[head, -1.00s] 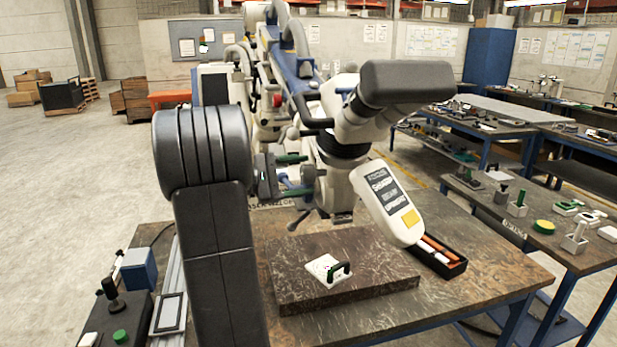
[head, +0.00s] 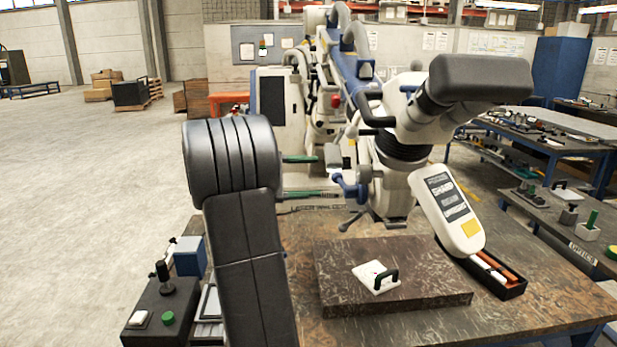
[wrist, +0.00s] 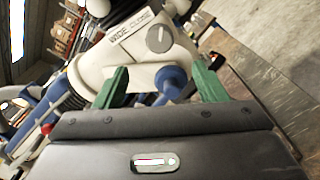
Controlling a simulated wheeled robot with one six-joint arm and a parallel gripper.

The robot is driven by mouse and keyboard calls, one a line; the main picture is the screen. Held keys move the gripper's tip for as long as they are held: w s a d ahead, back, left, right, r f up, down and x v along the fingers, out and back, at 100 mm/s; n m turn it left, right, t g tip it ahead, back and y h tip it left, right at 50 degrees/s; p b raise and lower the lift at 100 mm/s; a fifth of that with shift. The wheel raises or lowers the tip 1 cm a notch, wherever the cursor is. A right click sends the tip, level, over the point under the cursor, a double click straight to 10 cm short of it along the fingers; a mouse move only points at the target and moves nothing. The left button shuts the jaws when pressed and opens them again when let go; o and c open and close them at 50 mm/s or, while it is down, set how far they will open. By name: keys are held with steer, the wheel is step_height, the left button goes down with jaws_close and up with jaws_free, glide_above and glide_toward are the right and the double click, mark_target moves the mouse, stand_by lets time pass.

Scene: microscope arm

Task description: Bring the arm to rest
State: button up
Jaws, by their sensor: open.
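The white microscope arm (head: 400,120) stands over the bench with its dark grey head (head: 480,80) at the upper right and a labelled white panel (head: 447,213) hanging below. A blue handle (head: 349,187) sticks out on its left side. My gripper (head: 319,176) is open, its two green fingers pointing right and sitting left of the blue handle, apart from it. In the wrist view my gripper (wrist: 162,78) is open and empty, with the blue handle (wrist: 172,82) seen between and beyond the fingers. A white dial housing (wrist: 140,50) is behind it.
A dark stone slab (head: 400,300) lies on the bench below, with a white plate with a black handle (head: 377,276) on it. A black tray (head: 500,280) sits right of the slab. A control box (head: 160,310) is at the left. Open floor lies further left.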

mark_target(357, 176)
steer(key=d+p, duration=0.1)
steer(key=d, duration=0.3)
steer(key=d+p, duration=0.1)
steer(key=d, duration=0.4)
steer(key=d+p, duration=0.1)
steer(key=d, duration=0.4)
steer(key=shift+w+r, duration=0.1)
steer(key=shift+w, duration=0.15)
steer(key=shift+f, duration=0.2)
